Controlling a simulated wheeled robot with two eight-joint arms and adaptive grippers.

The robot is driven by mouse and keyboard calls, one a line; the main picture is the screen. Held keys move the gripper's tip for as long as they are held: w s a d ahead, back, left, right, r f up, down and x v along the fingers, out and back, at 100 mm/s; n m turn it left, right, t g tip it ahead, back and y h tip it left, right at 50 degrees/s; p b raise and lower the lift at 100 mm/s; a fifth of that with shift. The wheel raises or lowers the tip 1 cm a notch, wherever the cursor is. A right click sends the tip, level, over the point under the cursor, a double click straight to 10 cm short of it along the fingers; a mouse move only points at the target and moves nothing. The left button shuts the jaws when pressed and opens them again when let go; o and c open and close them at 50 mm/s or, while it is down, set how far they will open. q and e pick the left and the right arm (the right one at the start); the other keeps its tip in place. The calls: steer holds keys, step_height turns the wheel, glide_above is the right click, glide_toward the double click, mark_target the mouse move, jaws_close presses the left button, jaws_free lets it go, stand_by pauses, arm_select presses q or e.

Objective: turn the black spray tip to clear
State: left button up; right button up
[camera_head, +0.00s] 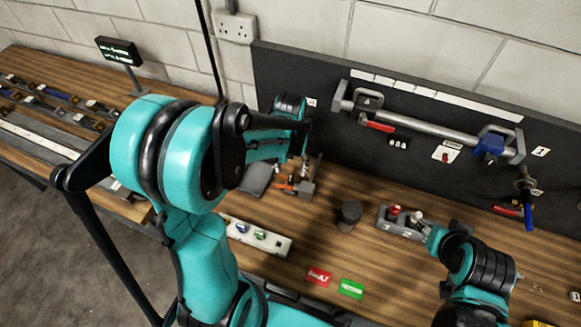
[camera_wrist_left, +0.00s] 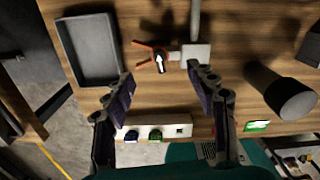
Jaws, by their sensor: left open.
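The spray tip assembly (camera_wrist_left: 159,62), dark with a white arrow-shaped mark, sits between orange guard wings in the left wrist view. The arrow points up and slightly left in that view. A pale block (camera_wrist_left: 196,56) joins it on the right. In the head view the orange guard (camera_head: 291,184) shows small, beside the wall panel's base. My left gripper (camera_wrist_left: 163,80) is open and empty, with its fingers spread on either side of the tip and apart from it. In the head view my left gripper (camera_head: 304,160) is partly hidden by its arm. My right gripper's fingers are not clear.
A dark tray (camera_wrist_left: 88,82) lies left of the tip. A dark cylinder (camera_head: 348,214) stands to its right. A white strip with knobs (camera_head: 272,243) lies in front. Red (camera_head: 318,276) and green (camera_head: 350,288) cards lie nearer. A grey block (camera_head: 388,224) with levers stands right.

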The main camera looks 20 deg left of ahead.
arm_select(q)
steer(key=shift+r+p, duration=0.45)
steer(key=shift+r, duration=0.4)
